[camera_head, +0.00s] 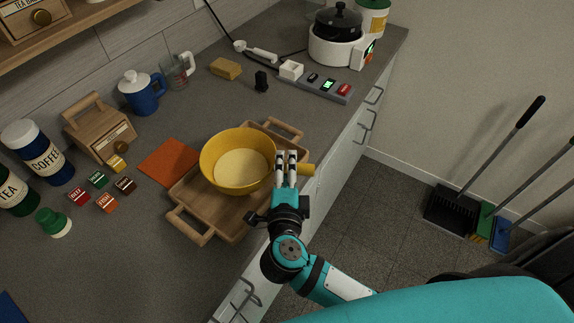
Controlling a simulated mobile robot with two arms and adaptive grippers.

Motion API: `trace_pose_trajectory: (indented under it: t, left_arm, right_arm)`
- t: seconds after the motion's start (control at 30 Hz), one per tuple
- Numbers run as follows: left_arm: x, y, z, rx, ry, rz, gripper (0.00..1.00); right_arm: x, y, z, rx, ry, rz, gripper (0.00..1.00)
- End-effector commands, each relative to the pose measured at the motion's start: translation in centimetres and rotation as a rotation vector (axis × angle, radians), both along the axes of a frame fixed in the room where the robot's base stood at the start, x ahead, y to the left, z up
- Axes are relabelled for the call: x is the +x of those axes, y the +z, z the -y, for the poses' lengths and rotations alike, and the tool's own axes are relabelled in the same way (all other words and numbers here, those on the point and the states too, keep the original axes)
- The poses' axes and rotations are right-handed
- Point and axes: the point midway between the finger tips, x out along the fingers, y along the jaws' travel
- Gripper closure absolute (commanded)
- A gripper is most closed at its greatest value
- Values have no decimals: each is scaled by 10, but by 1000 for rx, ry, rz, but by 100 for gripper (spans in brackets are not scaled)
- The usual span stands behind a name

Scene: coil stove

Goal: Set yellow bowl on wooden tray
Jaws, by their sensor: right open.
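The yellow bowl (223,163) is on the wooden tray (228,222), over its middle, and looks upright and empty. The tray lies on the grey counter near its front edge, with a loop handle at each end. A short yellow stub (306,169), likely the bowl's handle, shows to the right of my right gripper (286,155). That gripper is open at the bowl's right side, its fingers over the line between rim and stub. Contact cannot be told. My left gripper is not in view.
A wooden box (100,132), blue pitcher (142,92) and sponge (226,68) stand behind. A power strip (326,85) and white cooker (334,48) are at the far right.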

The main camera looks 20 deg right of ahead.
Motion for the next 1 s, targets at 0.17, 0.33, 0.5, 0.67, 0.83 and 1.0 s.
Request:
trace_pose_trajectory:
  t: [0.17, 0.33, 0.5, 0.67, 0.83, 1.0]
  left_arm:
    - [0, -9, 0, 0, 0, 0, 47]
    - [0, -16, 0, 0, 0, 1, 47]
    - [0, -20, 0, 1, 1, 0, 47]
    - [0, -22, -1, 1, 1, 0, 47]
    - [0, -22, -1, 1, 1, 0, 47]
    - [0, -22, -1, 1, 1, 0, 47]
  right_arm:
    - [-32, 2, -13, 6, 1, -3, 54]
    - [-66, 8, -26, 5, 1, -4, 54]
    - [-90, 13, -36, 2, 1, -2, 54]
    - [-101, 17, -40, 1, 0, -1, 54]
    - [-102, 18, -40, 1, -1, 0, 54]
    - [-102, 18, -40, 1, -1, 0, 54]
